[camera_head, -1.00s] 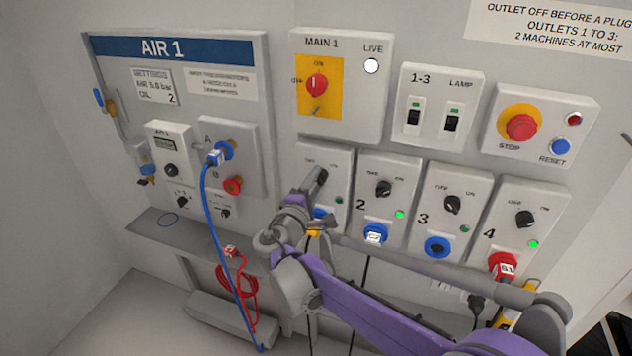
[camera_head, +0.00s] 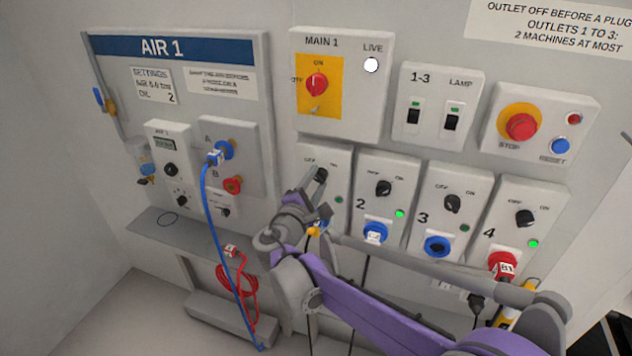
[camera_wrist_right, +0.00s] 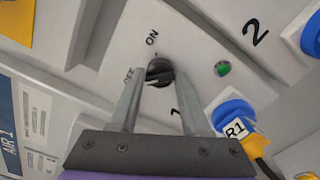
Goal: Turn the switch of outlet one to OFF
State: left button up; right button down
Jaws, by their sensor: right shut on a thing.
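The switch of outlet one (camera_head: 320,174) is a black knob on the leftmost white outlet box. My right gripper (camera_head: 314,186) reaches up to it from below. In the right wrist view the knob (camera_wrist_right: 159,72) sits between the fingertips of my right gripper (camera_wrist_right: 157,82), which is shut on it. The knob's pale mark lies toward the OFF label, away from ON. The lamp of outlet one (camera_wrist_right: 222,68) looks dull green. The fingers and arm partly hide the box in the head view. My left gripper is not in view.
A yellow plug marked R1 (camera_wrist_right: 238,128) is in outlet one's blue socket (camera_wrist_right: 231,108). Outlet two (camera_head: 376,232) stands close on the right with its lamp (camera_head: 400,213) lit. The blue air hose (camera_head: 209,205) hangs left of my arm.

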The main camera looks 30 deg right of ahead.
jog(key=shift+c, duration=2.1)
grip_release()
jog(key=shift+a, duration=0.1)
jog(key=v, duration=1)
jog(key=shift+s+a, duration=0.2)
